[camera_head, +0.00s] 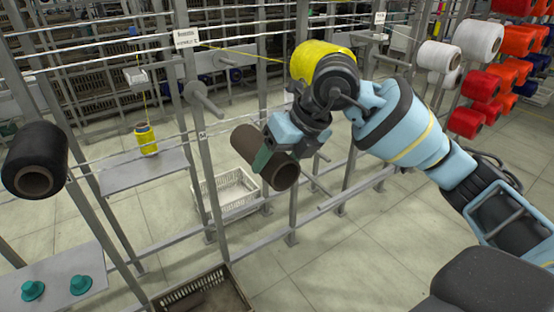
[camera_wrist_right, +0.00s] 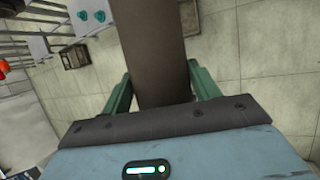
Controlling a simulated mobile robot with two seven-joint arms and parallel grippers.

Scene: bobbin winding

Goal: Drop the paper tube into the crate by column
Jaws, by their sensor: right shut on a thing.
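The brown paper tube (camera_head: 245,143) is held in my right gripper (camera_head: 270,158), in front of the frame's posts. The right wrist view shows the tube (camera_wrist_right: 152,40) between the green fingers of the right gripper (camera_wrist_right: 163,88). A white crate (camera_head: 226,211) stands on the floor by the grey columns, below and behind the tube in the picture. The tube's lower end overlaps the crate's far right part; the tube is above the floor, not in it. A dark crate (camera_head: 180,301) stands at the bottom edge, near another post, partly cut off. My left gripper is not in view.
A yellow bobbin (camera_head: 318,58) sits on the frame behind my right wrist. A black bobbin (camera_head: 35,158) hangs at the left. A small yellow spool (camera_head: 146,140) stands on a grey shelf. Grey posts and rails pass close to the tube. The floor at the right is clear.

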